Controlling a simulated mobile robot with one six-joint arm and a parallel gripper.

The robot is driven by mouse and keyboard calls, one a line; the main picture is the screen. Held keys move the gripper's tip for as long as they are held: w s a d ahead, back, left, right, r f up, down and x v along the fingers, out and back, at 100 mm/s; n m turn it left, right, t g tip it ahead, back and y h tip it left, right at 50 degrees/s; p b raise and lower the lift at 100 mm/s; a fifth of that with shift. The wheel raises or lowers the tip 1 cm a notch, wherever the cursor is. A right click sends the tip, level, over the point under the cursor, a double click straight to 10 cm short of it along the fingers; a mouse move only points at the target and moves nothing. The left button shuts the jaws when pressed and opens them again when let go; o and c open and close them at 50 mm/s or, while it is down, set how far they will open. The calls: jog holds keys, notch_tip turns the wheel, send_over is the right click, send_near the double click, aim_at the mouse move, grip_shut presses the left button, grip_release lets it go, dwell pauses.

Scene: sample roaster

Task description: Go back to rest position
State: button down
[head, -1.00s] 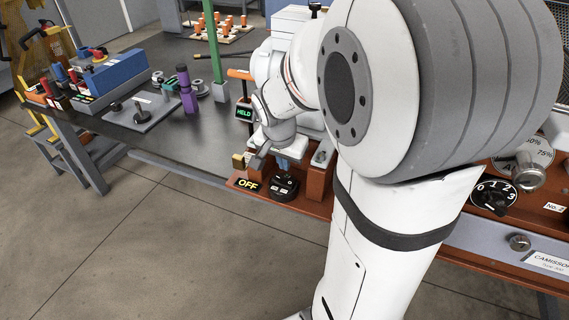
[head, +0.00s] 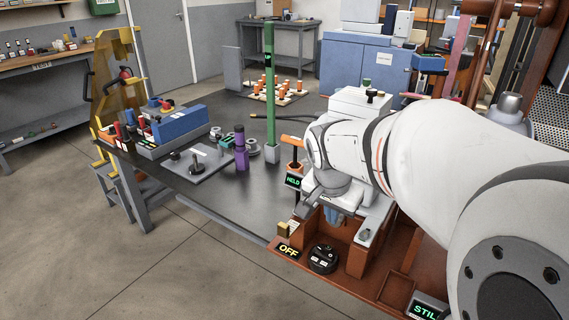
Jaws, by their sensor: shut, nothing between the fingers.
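My white arm reaches in from the right in the head view and bends down toward the front edge of the dark workbench (head: 215,208). My gripper (head: 309,210) shows only partly below the grey wrist; it is shut and empty. It is above the brown machine base, near a small brass block (head: 283,230) and the yellow "OFF" sign (head: 288,251). I cannot tell the exact gap between the fingers and the base. The arm hides part of the machine behind it.
A black knob (head: 322,258) stands beside the sign. A green post (head: 270,95), a purple cylinder (head: 241,150) and a "HELD" display (head: 293,181) stand left of the wrist. A blue box (head: 180,123) is farther left. The floor (head: 95,265) at front left is clear.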

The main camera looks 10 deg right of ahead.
jog(key=s+a+r+n+y+p, duration=0.1)
jog(key=s+a+r+n+p, duration=0.2)
jog(key=s+r+n+p, duration=0.2)
jog(key=s+a+r+n+y+p, duration=0.1)
jog(key=s+a+r+n+p, duration=0.3)
jog(key=r+p, duration=0.6)
jog(key=shift+s+n+p, duration=0.4)
jog(key=shift+s+p, duration=0.7)
jog(key=c, duration=2.1)
grip_release()
jog(key=shift+a, duration=0.1)
